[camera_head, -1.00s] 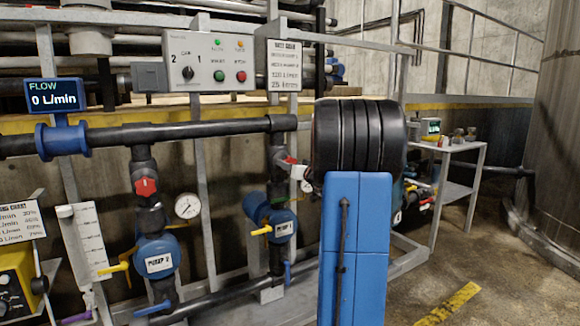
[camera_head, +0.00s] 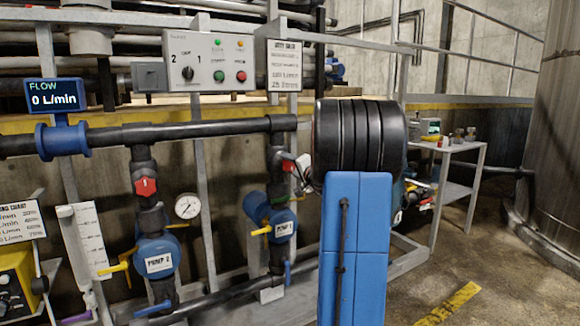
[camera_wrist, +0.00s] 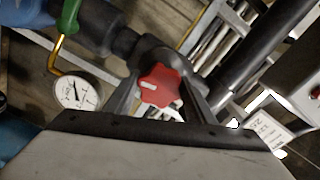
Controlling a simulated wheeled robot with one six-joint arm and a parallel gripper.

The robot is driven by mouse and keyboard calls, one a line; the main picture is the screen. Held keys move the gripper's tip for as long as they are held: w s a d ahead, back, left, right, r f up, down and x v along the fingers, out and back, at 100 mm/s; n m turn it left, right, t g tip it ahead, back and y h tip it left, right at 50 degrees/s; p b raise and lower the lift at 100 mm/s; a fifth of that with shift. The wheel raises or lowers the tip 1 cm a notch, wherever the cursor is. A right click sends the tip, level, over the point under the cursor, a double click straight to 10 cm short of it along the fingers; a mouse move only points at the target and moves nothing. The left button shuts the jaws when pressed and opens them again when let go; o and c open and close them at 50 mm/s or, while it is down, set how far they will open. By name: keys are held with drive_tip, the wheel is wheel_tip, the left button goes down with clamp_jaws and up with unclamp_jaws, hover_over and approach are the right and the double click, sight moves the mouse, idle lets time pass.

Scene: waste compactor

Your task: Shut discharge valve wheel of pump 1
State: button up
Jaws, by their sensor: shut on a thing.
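The red valve wheel of pump 1 sits between the two dark fingers of my gripper (camera_wrist: 162,92) in the wrist view, and the gripper is shut on this wheel (camera_wrist: 160,84). In the head view my gripper (camera_head: 299,168) is at the pipe above pump 1 (camera_head: 283,229). A green part (camera_wrist: 68,16) and a pressure gauge (camera_wrist: 77,91) show beside the wheel in the wrist view.
Pump 2 (camera_head: 158,262) with its own red wheel (camera_head: 146,186) stands to the left, with a gauge (camera_head: 187,206) between. The flow display (camera_head: 54,95) reads 0 L/min. A control box (camera_head: 208,63) hangs above.

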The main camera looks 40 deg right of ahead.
drive_tip(key=m, duration=0.4)
drive_tip(key=shift+m, duration=0.3)
drive_tip(key=m, duration=0.5)
drive_tip(key=shift+f+m, duration=0.1)
drive_tip(key=shift+m, duration=0.2)
drive_tip(key=m, duration=1.3)
drive_tip(key=shift+f+m, duration=0.1)
drive_tip(key=shift+m, duration=0.2)
drive_tip(key=m, duration=1.3)
drive_tip(key=shift+m, duration=0.7)
